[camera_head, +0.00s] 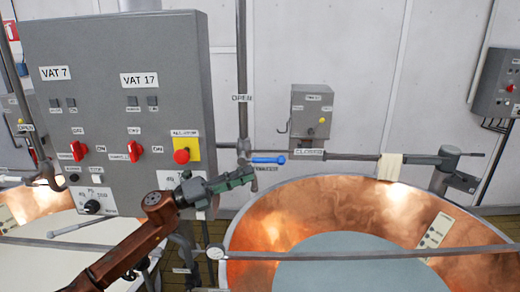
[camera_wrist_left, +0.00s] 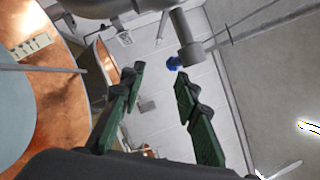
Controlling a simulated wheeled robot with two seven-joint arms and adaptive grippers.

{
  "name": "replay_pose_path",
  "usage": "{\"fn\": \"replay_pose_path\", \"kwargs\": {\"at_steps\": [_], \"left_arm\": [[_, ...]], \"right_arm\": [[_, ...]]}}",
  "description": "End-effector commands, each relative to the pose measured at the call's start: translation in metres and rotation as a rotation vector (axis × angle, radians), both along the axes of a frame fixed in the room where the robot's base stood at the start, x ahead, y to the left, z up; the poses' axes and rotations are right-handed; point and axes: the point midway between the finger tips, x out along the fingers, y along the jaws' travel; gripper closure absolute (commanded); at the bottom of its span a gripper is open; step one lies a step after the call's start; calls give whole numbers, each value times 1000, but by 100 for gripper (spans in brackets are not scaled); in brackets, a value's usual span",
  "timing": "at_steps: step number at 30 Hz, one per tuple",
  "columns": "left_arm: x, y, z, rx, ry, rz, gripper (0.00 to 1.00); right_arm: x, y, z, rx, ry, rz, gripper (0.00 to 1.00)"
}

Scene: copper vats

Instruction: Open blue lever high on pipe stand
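The blue lever (camera_head: 268,159) sits on the pipe stand (camera_head: 243,80) left of the large copper vat. It lies about level and points right, toward the CLOSED label (camera_head: 309,154). An OPEN label (camera_head: 242,98) is higher on the upright pipe. My left gripper (camera_head: 246,176) has green fingers and is just below and left of the lever in the head view. In the left wrist view its fingers (camera_wrist_left: 160,75) are spread apart with nothing between them. The blue lever (camera_wrist_left: 173,64) shows there just beyond the fingertips, partly hidden by a grey pipe part. My right gripper is not in view.
A grey control cabinet (camera_head: 118,100) with red knobs stands left, close to my left arm. The copper vat (camera_head: 370,205) holds pale liquid, with a level bar (camera_head: 370,253) across its front. A small grey box (camera_head: 311,112) is on the wall behind.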

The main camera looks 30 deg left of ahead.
Motion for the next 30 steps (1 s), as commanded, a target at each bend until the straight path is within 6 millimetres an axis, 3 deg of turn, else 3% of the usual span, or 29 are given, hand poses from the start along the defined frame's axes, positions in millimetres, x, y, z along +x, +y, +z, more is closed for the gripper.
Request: {"fn": "replay_pose_path", "kwargs": {"at_steps": [1, 6, 21, 30], "left_arm": [[-3, -1, 14, -8, 8, -12, 70], [-4, -5, 29, -26, 20, -32, 70], [39, -40, 44, -26, 17, -31, 70], [52, -51, 45, -25, 18, -29, 70]], "right_arm": [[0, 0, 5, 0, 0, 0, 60], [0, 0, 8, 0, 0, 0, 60], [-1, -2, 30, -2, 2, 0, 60], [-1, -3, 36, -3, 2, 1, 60]]}}
